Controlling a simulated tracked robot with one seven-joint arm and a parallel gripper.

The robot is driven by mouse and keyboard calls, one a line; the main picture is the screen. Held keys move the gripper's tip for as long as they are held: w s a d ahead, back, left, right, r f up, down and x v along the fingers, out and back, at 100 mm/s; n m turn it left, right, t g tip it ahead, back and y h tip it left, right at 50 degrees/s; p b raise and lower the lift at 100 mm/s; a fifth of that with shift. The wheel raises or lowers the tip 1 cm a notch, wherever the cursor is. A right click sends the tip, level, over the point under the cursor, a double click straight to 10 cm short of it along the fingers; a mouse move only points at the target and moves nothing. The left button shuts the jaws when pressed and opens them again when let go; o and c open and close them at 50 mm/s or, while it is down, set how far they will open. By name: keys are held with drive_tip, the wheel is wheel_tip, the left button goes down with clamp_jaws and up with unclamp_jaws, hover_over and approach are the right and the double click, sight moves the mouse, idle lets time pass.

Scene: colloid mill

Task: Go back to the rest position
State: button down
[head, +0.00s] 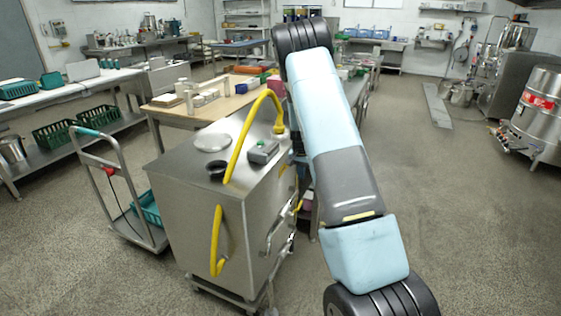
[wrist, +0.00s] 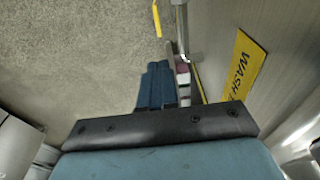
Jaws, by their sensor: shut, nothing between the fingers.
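My arm reaches away across the middle of the head view, along the right side of a steel machine on a wheeled frame (head: 205,195). The arm and the machine hide my gripper there. In the wrist view my gripper (wrist: 156,86) shows beyond its dark palm bar, with its dark blue fingers together and empty. A steel panel (wrist: 225,25) with a yellow sign reading "WASH" (wrist: 239,67) stands to its right. A narrow strip of pale and dark red pieces shows just right of the fingers; what it is I cannot tell.
The machine has yellow hoses (head: 216,240) and a steel handle (head: 274,235). A trolley (head: 110,195) with a teal crate stands left of it. A wooden-topped table (head: 205,108) is behind it. A steel tank (head: 535,115) stands far right. Open floor (head: 465,220) lies right of my arm.

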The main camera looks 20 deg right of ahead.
drive_tip(key=s+a+r+n+t, duration=0.1)
drive_tip(key=s+a+r, duration=0.4)
drive_tip(key=r, duration=0.5)
drive_tip(key=s+a+r+n+t+y, duration=0.1)
drive_tip(key=s+a+r+n, duration=0.1)
drive_tip(key=s+r, duration=0.6)
drive_tip(key=s+a+r+n, duration=0.1)
drive_tip(key=s+a+r, duration=0.3)
drive_tip(key=r, duration=0.8)
drive_tip(key=s+a+r+n+t, duration=0.1)
drive_tip(key=s+a+r, duration=0.1)
drive_tip(key=s, duration=0.7)
drive_tip(key=s+a+r+n, duration=0.2)
drive_tip(key=s+r, duration=0.1)
drive_tip(key=s, duration=0.6)
drive_tip(key=s+a+r+n+t, duration=0.1)
drive_tip(key=s+a+r, duration=0.1)
drive_tip(key=s, duration=0.7)
drive_tip(key=shift+s+r+n+t, duration=0.3)
drive_tip(key=shift+s+r, duration=0.05)
drive_tip(key=shift+s, duration=0.05)
